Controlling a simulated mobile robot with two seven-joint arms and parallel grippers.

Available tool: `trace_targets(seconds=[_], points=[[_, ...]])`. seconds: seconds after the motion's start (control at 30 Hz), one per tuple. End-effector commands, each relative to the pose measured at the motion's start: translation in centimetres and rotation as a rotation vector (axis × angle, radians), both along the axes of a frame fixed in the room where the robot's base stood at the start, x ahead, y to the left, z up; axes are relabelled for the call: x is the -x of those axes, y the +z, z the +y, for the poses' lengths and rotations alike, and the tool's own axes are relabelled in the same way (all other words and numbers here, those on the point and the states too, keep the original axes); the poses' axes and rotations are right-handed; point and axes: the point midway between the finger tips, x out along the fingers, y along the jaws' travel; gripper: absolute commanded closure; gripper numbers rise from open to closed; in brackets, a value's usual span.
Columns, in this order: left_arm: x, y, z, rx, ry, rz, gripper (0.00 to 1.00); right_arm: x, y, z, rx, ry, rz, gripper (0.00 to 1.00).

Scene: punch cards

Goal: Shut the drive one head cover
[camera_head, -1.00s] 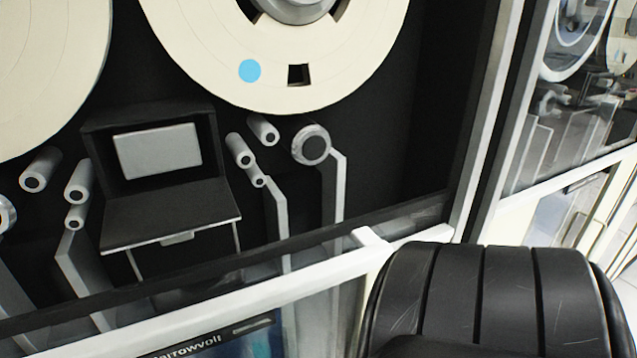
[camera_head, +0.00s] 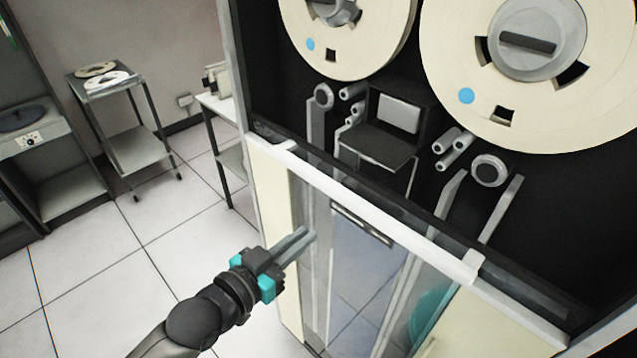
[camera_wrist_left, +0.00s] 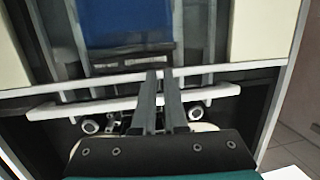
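The head cover (camera_head: 380,143) is a dark flap on a small black box between and below the two cream reels of the tape drive in the head view. It is hinged down and sticks outward, with a light grey panel (camera_head: 398,115) exposed behind it. My left gripper (camera_head: 308,235) is empty, its two thin grey fingers slightly apart, in front of the drive's lower glass, below and left of the cover. The wrist view shows the fingers (camera_wrist_left: 159,75) against the drive front, with the reels at the bottom; the gripper body mostly hides the cover area there. My right gripper is out of view.
A white rail (camera_head: 385,205) and a clear pane edge run across the drive below the cover. Rollers (camera_head: 490,170) flank the cover. A wheeled cart (camera_head: 135,150) and a white table (camera_head: 217,110) stand at the left. The tiled floor (camera_head: 110,250) between is clear.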

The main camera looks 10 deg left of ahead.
Motion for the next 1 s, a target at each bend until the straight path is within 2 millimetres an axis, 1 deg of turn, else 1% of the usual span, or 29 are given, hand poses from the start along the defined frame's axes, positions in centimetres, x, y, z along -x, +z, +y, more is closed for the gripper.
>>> trace_targets(seconds=[0.03,0.1,0.2,0.3,0.4,0.53,1.0], points=[[0.5,3.5,-1.0,0.020,-0.034,-0.043,0.90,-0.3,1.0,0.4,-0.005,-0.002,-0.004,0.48],[1.2,6.7,-2.0,0.046,-0.071,-0.085,0.90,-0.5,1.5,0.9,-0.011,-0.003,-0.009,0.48],[2.1,9.6,-3.0,0.071,-0.107,-0.125,0.90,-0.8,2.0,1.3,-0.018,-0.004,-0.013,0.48],[2.5,11.0,-3.5,0.084,-0.125,-0.144,0.90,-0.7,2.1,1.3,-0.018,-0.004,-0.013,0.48],[2.4,11.3,-3.7,0.088,-0.129,-0.150,0.90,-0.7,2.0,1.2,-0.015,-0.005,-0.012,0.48],[1.7,11.2,-4.2,0.089,-0.127,-0.152,0.90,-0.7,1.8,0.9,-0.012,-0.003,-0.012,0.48],[-2.1,11.2,-7.0,0.088,-0.127,-0.151,0.90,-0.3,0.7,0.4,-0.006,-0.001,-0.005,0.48]])
